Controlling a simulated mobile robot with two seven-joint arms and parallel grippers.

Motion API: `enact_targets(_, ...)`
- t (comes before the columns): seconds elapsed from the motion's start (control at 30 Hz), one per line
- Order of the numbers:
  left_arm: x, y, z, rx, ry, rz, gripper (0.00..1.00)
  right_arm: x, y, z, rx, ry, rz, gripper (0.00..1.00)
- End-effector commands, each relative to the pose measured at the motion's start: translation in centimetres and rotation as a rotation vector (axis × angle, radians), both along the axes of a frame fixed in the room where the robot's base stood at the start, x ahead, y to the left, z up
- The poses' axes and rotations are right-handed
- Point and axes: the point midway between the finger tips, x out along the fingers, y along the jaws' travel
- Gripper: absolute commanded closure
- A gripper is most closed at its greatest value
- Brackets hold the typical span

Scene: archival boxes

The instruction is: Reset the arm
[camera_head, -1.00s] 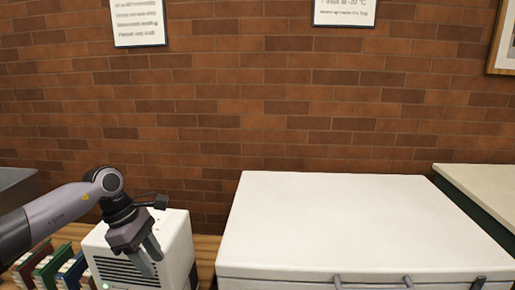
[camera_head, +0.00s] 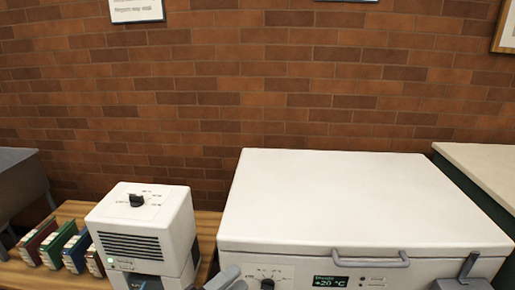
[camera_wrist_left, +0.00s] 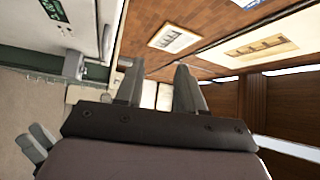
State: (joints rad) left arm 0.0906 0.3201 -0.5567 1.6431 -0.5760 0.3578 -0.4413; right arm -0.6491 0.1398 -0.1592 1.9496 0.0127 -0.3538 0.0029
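My left gripper (camera_wrist_left: 158,88) shows in the left wrist view with its two grey fingers apart and nothing between them. In the head view only a grey part of my left gripper (camera_head: 228,278) shows at the bottom edge, in front of the white chest freezer (camera_head: 335,205). A grey part at the bottom right of the head view (camera_head: 462,284) looks like my right gripper. Grey fingers at the lower left of the left wrist view (camera_wrist_left: 36,143) also look like it; their opening is unclear.
The freezer lid is shut, with a front handle (camera_head: 370,260) and a display. A white device with a dial (camera_head: 145,225) stands on the wooden table (camera_head: 205,232) at left, beside several coloured boxes (camera_head: 72,250). A pale counter (camera_head: 485,170) is at right.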

Motion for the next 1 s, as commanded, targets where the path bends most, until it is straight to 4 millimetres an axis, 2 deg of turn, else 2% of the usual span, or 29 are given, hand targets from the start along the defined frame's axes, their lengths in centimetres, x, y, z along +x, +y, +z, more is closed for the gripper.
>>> enact_targets(0.03, -0.5, 1.2, -1.4, -0.079, 0.120, 0.063, 0.62, 0.0, 0.0, 0.0, 0.000, 0.000, 0.000, 0.57)
enact_targets(0.17, -2.0, 4.6, -5.1, -0.273, 0.420, 0.226, 0.62, 0.0, 0.0, 0.0, 0.000, 0.001, 0.000, 0.57)
enact_targets(0.27, -4.0, 7.4, -8.5, -0.419, 0.647, 0.356, 0.62, 0.0, 0.0, 0.0, 0.000, 0.001, 0.000, 0.57)
enact_targets(0.4, -8.3, 11.0, -13.2, -0.611, 0.945, 0.536, 0.62, 0.0, 0.0, 0.0, 0.000, 0.001, 0.000, 0.57)
enact_targets(0.5, -11.6, 12.9, -15.9, -0.723, 1.116, 0.648, 0.62, 0.0, 0.0, 0.0, 0.000, 0.001, 0.000, 0.57)
enact_targets(0.6, -14.2, 14.2, -17.7, -0.801, 1.235, 0.731, 0.62, 0.0, 0.0, 0.0, 0.000, 0.001, 0.000, 0.57)
enact_targets(0.7, -15.8, 14.8, -18.5, -0.848, 1.301, 0.778, 0.62, 0.0, 0.0, 0.0, 0.000, 0.001, 0.000, 0.57)
enact_targets(1.0, -16.4, 15.1, -18.9, -0.864, 1.325, 0.796, 0.62, -0.1, 0.0, 0.0, 0.000, 0.001, 0.000, 0.57)
